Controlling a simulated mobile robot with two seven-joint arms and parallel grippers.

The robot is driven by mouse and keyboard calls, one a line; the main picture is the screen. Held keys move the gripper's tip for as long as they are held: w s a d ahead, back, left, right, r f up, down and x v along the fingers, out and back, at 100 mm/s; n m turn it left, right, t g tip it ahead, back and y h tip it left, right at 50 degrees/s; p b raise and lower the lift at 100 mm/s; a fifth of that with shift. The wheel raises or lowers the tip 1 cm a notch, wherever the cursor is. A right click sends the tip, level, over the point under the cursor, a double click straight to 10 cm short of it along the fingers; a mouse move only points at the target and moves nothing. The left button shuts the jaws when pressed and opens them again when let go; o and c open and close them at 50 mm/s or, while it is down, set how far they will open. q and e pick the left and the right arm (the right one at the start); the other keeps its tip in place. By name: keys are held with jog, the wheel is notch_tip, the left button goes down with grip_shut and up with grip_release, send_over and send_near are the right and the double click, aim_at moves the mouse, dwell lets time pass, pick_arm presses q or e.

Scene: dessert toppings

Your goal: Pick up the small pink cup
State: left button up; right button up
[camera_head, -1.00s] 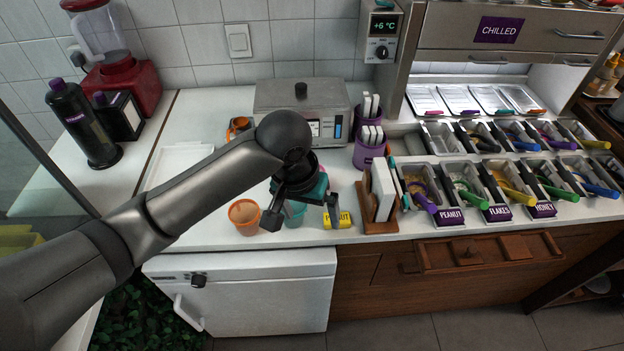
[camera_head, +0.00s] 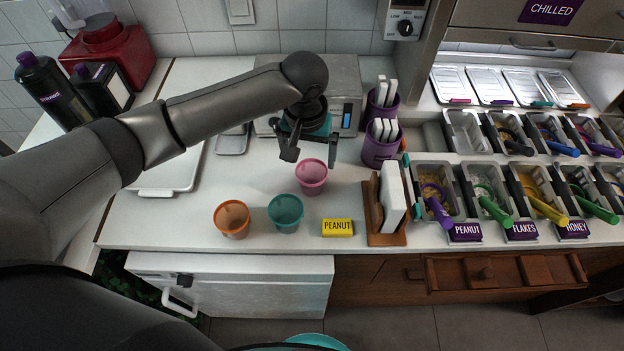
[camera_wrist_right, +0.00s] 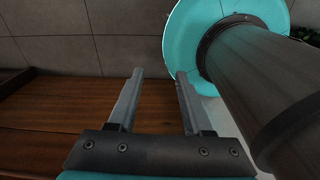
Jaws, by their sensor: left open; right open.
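The small pink cup (camera_head: 311,177) stands upright on the white counter in the head view, behind a teal cup (camera_head: 285,214) and to the right of an orange cup (camera_head: 232,219). My left gripper (camera_head: 311,159) is open just above and behind the pink cup, with its fingers spread to either side. I cannot tell from this view how close the fingers are to the cup. My right gripper (camera_wrist_right: 158,85) is open and empty in the right wrist view, in front of wooden panelling and grey floor tiles, away from the counter top.
Purple canisters (camera_head: 380,150) and a metal appliance (camera_head: 345,80) are behind. Topping bins (camera_head: 440,190) line the right. The counter left of the cups is partly clear.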

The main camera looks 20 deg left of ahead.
aim_at(312, 173)
pick_arm(q)
jog(key=f, duration=0.2)
jog(key=w+f+b, duration=0.1)
jog(key=f, duration=0.5)
jog(key=shift+w+d, duration=0.1)
jog(key=shift+w, duration=0.1)
jog(key=c, duration=1.1)
pick_arm(e)
jog(key=shift+w+f, duration=0.75)
jog(key=shift+f, duration=0.05)
pick_arm(q)
jog(key=shift+o, duration=0.2)
